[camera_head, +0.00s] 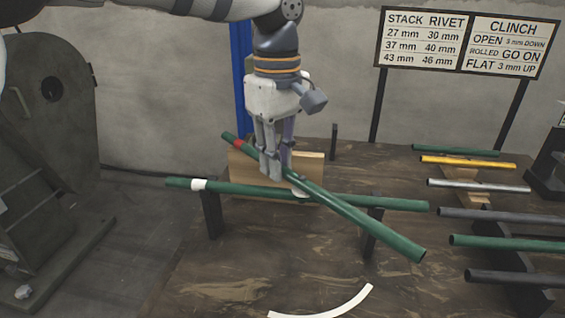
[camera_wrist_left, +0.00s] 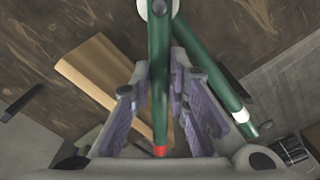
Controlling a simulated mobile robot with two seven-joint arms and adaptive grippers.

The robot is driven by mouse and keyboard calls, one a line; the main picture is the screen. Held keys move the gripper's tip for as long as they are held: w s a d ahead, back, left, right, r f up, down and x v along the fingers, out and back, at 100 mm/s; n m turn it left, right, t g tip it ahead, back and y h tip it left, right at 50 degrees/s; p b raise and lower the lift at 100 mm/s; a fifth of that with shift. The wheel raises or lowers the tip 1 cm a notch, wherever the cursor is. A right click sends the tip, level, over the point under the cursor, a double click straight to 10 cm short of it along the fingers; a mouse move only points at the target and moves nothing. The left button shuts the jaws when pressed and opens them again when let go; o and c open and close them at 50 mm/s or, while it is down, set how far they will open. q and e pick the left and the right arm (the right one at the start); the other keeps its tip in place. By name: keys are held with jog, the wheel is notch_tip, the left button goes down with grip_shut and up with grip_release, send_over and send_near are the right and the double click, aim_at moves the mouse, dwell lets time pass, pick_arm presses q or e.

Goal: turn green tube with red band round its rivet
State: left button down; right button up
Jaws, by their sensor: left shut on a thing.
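The green tube with the red band (camera_head: 355,215) lies diagonally, its red band (camera_head: 239,144) near the far-left end and its other end towards the near right. It crosses over a second green tube with a white band (camera_head: 240,188). My left gripper (camera_head: 275,174) points down and is shut on the red-banded tube, between the band and the crossing. In the left wrist view the tube (camera_wrist_left: 160,95) runs between the fingers. My right gripper is not in view.
Two dark posts (camera_head: 210,215) (camera_head: 370,232) stand under the white-banded tube. A wooden block (camera_head: 310,165) is behind the gripper. A rack of several tubes (camera_head: 480,186) stands at the right. A white arc (camera_head: 322,306) is on the table's front part. A sign (camera_head: 466,43) is behind.

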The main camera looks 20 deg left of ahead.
pick_arm(q)
jog(key=shift+w+d+r+m+p, duration=0.1)
jog(key=shift+w+r+m+p, duration=0.1)
jog(key=shift+m+p, duration=0.25)
jog(key=shift+w+d+m, duration=0.15)
jog(key=shift+w+m, duration=0.05)
jog(key=shift+m, duration=0.35)
jog(key=shift+f, duration=0.2)
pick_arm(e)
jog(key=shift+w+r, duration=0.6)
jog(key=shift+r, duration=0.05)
pick_arm(q)
jog(key=shift+w+d+m+p, duration=0.35)
jog(key=shift+w+m+p, duration=0.15)
jog(key=shift+m, duration=0.6)
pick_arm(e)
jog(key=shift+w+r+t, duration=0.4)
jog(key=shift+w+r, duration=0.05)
